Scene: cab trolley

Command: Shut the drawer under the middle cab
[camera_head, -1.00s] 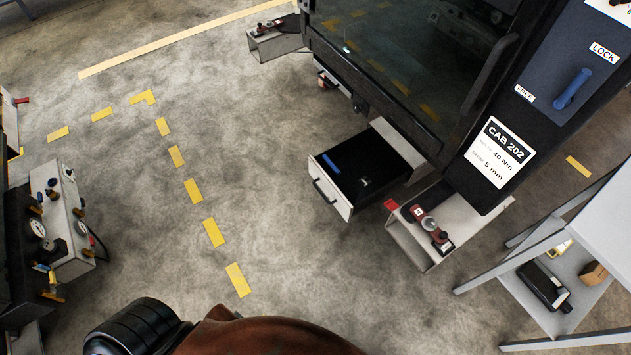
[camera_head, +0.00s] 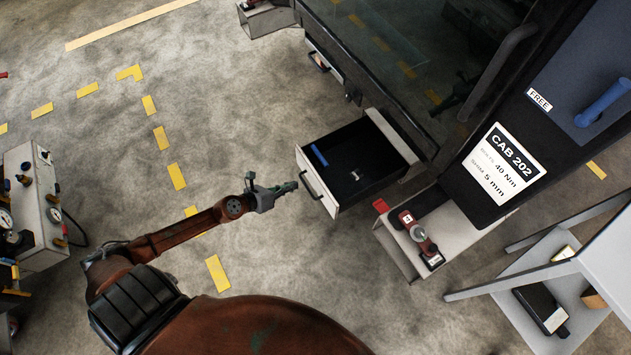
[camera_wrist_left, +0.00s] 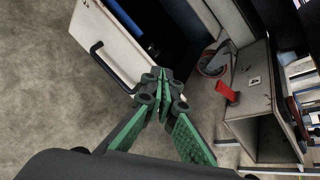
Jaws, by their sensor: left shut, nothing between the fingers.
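The drawer under the middle cab, CAB 202, is pulled out, its white front panel (camera_head: 316,186) standing clear of the cab. A dark bar handle (camera_head: 309,177) is on the front. A blue object (camera_head: 319,155) and a small pale piece (camera_head: 356,174) lie inside. My left gripper (camera_head: 294,186) is shut and empty, just in front of the drawer front near the handle; I cannot tell whether they touch. In the left wrist view the shut green fingers (camera_wrist_left: 163,82) point toward the near corner of the drawer front (camera_wrist_left: 112,40). My right gripper is not in view.
A grey box (camera_head: 432,225) with a red-and-black tool on top stands right of the drawer. A metal table (camera_head: 608,250) with a lower shelf is at the right. A panel with gauges (camera_head: 35,205) stands at left. Floor in front of the drawer is clear.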

